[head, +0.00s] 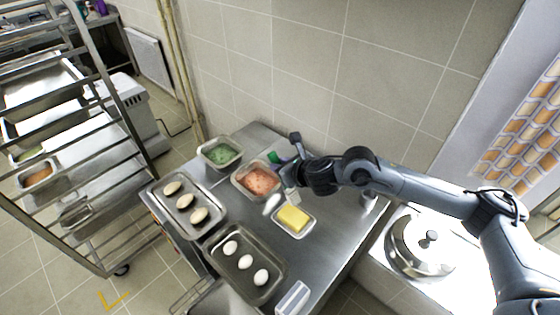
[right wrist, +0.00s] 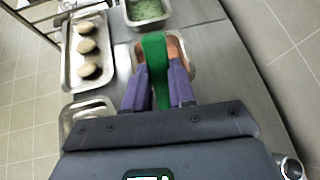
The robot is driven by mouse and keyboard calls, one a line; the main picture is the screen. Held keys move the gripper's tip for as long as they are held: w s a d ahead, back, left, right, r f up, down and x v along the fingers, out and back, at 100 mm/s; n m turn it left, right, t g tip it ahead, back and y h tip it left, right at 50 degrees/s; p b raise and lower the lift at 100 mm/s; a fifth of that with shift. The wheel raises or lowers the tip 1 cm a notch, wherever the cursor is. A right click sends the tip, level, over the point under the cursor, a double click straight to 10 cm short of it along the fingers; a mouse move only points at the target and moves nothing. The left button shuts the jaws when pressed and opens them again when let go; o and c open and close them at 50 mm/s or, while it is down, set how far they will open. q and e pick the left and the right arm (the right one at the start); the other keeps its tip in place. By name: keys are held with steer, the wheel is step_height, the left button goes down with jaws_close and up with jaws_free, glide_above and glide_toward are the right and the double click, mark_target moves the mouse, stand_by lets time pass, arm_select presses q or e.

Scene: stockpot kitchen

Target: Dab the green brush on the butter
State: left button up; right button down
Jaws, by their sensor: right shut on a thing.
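The butter (head: 293,217) is a yellow block in a small metal tray (head: 307,231) on the steel table. My right gripper (head: 287,180) reaches in from the right, just above and behind the butter tray, near the tray of red food. It is shut on the green brush (head: 275,158). In the right wrist view the brush (right wrist: 155,70) is upright between the two purple-grey fingers (right wrist: 156,88). The brush looks apart from the butter; its lower end is hard to make out. A small white shape (head: 272,204) shows below the gripper. My left gripper is in neither view.
A tray of red food (head: 237,181) and a tray of green food (head: 220,153) stand behind. A lidded pot (head: 420,247) stands at right. A tall rack (head: 100,130) stands left.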

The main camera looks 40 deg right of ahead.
steer(key=shift+f+b, duration=2.3)
steer(key=shift+f, duration=0.7)
steer(key=shift+f, duration=0.2)
steer(key=shift+f+b, duration=0.3)
steer(key=shift+b, duration=0.25)
steer(key=shift+f, duration=0.1)
stand_by(0.4)
